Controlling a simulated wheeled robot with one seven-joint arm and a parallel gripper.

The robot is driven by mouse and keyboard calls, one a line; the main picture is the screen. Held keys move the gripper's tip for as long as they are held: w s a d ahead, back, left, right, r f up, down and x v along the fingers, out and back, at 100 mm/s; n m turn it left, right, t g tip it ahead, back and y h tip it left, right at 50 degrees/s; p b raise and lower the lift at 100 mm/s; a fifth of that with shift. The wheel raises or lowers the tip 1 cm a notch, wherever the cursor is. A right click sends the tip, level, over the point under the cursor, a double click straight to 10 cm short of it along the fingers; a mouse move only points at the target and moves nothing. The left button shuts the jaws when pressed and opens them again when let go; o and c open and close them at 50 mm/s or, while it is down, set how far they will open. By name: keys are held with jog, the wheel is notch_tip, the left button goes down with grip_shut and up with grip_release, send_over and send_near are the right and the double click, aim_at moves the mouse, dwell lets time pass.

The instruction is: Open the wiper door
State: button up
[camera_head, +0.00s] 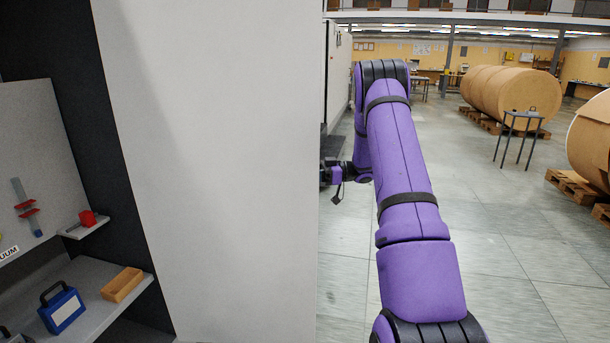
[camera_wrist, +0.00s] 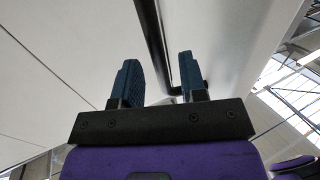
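In the wrist view a long black bar handle (camera_wrist: 151,30) runs along a pale panel (camera_wrist: 215,30), which may be the wiper door. My gripper (camera_wrist: 159,58) is open, with one dark blue finger on each side of the bar. Gaps show between the bar and the fingers. I cannot tell how deep the bar sits between them. In the head view my gripper (camera_head: 331,173) is beyond the edge of a large pale grey panel and partly hidden by it. The handle does not show there.
At left, an open bay holds a blue box (camera_head: 62,309), a wooden tray (camera_head: 122,285) and a red cup (camera_head: 88,218) on shelves. The large grey panel (camera_head: 220,180) stands close beside my arm. Floor at right is clear up to large brown rolls (camera_head: 515,92) and a small table (camera_head: 523,114).

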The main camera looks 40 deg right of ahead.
jog(key=v, duration=0.8)
jog(key=shift+d, duration=0.2)
jog(key=shift+s, duration=0.15)
